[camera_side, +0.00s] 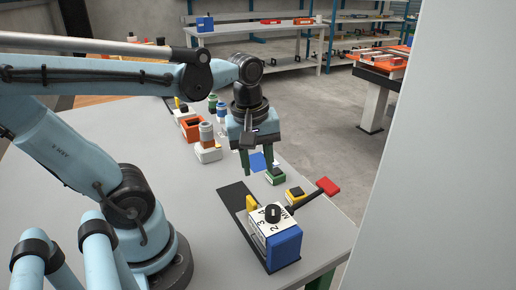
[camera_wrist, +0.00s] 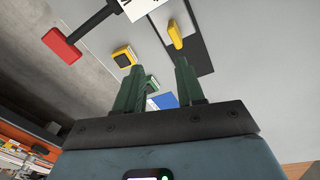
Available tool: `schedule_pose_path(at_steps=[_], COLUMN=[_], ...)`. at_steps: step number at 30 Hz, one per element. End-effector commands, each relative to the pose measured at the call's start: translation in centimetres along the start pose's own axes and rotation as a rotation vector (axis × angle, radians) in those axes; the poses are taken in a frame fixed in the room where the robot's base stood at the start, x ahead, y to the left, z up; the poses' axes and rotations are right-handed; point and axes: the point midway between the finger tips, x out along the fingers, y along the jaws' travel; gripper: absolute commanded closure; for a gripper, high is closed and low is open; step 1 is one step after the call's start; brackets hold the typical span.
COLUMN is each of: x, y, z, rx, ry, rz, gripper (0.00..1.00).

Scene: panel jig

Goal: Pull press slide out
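A press-like unit with a white top (camera_side: 272,215), a black knob and a blue front block (camera_side: 284,248) stands near the table's front right edge. A yellow upright tab (camera_side: 251,203) is at its left side, over a flat black plate (camera_side: 233,196). In the wrist view the yellow tab (camera_wrist: 175,34) and black plate (camera_wrist: 200,50) lie beyond my fingertips, toward the right. I cannot tell for sure which part is the slide. My gripper (camera_side: 257,173) has its green fingers apart, with nothing between them, pointing down behind the unit and above the table. The open fingers also show in the wrist view (camera_wrist: 160,67).
A black lever with a red grip (camera_side: 327,186) sticks out right of the unit. A yellow button box (camera_side: 295,194), a green button box (camera_side: 275,175) and a blue patch (camera_side: 257,161) are close by.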

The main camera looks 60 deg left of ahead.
Motion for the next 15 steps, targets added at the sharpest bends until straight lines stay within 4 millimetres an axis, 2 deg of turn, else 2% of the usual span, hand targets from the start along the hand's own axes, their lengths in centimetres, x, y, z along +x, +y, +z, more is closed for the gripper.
schedule_pose_path(at_steps=[3, 6, 11, 15], x=[-0.5, -0.7, -0.5, 0.7], y=[-0.6, -1.0, -1.2, -1.3], z=[-0.2, -0.2, -0.2, -0.2], rx=[-0.192, -0.289, -0.337, -0.336], ry=[-0.025, -0.034, -0.036, -0.036], rz=[-0.071, -0.109, -0.127, -0.125], gripper=[0.62, 0.62, 0.62, 0.62])
